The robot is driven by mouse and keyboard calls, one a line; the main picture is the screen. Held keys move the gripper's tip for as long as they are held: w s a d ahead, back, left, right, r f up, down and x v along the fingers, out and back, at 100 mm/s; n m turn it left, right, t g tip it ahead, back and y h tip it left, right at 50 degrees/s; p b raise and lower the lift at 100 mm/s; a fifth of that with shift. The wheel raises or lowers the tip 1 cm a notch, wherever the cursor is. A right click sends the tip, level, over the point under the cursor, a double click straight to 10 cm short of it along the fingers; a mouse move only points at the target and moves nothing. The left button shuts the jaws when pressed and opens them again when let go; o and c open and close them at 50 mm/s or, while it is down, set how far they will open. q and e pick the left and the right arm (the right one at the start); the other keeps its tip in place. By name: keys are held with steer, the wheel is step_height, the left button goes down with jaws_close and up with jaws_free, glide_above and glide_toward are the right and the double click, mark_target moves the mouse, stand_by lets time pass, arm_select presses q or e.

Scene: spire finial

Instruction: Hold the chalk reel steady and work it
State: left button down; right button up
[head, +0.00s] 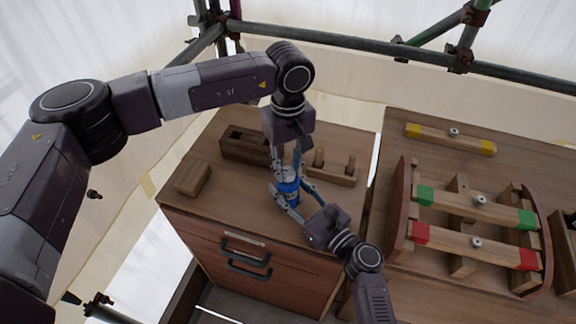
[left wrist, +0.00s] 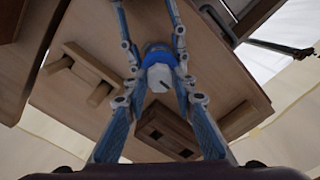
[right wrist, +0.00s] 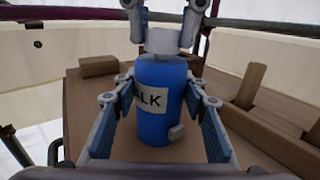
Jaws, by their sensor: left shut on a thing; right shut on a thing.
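The chalk reel (head: 288,187) is a blue cylinder upright on the wooden cabinet top. The right wrist view shows its body (right wrist: 158,115) with a white label ending in "LK", a grey cap on top and a small grey tab low on its side. My left gripper (head: 284,168) comes down from above and is shut on the reel's top; the cap (left wrist: 160,78) sits between its fingers in the left wrist view. My right gripper (head: 293,199) reaches in from the front and is shut on the blue body. Its fingers flank the label; the contact faces are partly hidden.
A wooden block (head: 193,178) lies left of the reel. A slotted wooden box (head: 243,145) and a peg rack (head: 338,176) stand behind it. The right bench holds a cradle with green-ended (head: 475,207) and red-ended (head: 470,245) bars. Scaffold pipes (head: 340,40) run behind.

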mark_target(288, 171)
steer(key=shift+f, duration=0.1)
stand_by(0.3)
arm_select(q)
steer(key=c, duration=1.6)
jaws_free()
step_height(288, 171, up, 12)
steer(key=shift+r, duration=0.1)
arm_select(e)
steer(key=o, duration=1.3)
